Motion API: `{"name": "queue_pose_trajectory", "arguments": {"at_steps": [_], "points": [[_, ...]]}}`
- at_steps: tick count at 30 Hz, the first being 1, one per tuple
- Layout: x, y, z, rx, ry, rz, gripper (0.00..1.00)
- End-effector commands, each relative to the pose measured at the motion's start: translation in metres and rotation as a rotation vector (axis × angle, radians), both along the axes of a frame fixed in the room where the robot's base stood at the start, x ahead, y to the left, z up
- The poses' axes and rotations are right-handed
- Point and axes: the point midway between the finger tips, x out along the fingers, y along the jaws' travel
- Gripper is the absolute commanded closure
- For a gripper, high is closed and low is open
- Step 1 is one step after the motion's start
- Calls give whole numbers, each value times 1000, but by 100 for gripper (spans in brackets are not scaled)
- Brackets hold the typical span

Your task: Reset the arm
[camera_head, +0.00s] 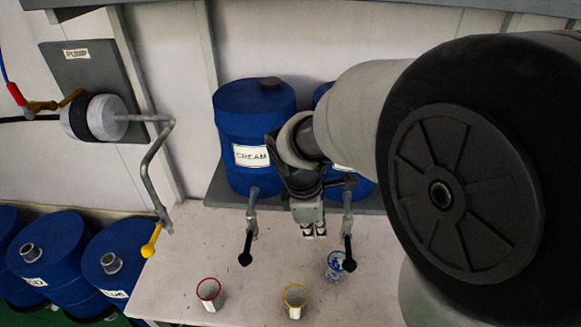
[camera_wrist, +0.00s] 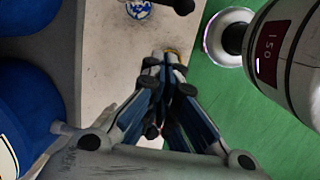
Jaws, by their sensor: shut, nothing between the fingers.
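My arm reaches in from the right in the head view, with my gripper (camera_head: 314,230) pointing down over the white table, in front of the blue barrels. In the wrist view my gripper (camera_wrist: 163,62) has its fingertips together and nothing between them. A white cup with a yellow rim (camera_head: 295,299) stands on the table below and left of it in the head view. A cup with a red rim (camera_head: 209,292) stands farther left. A blue-and-white cup (camera_head: 336,268) is partly hidden by a black-ended tap lever; it also shows in the wrist view (camera_wrist: 138,8).
A blue barrel labelled CREAM (camera_head: 254,120) stands behind the table (camera_head: 190,245); another is mostly behind my arm. A pump (camera_head: 103,117) with a yellow-ended lever (camera_head: 152,240) hangs at left, above several blue drums. A white cylinder (camera_wrist: 290,50) stands over green floor in the wrist view.

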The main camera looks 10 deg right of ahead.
Motion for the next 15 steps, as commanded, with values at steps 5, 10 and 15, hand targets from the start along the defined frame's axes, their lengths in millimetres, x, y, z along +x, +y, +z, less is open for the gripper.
{"name": "queue_pose_trajectory", "arguments": {"at_steps": [5, 10, 15], "points": [[-1, 0, 1, 3, -5, -9, 100], [-20, -2, 20, 42, -79, -164, 100], [-65, -3, 48, 150, -220, -500, 100]]}}
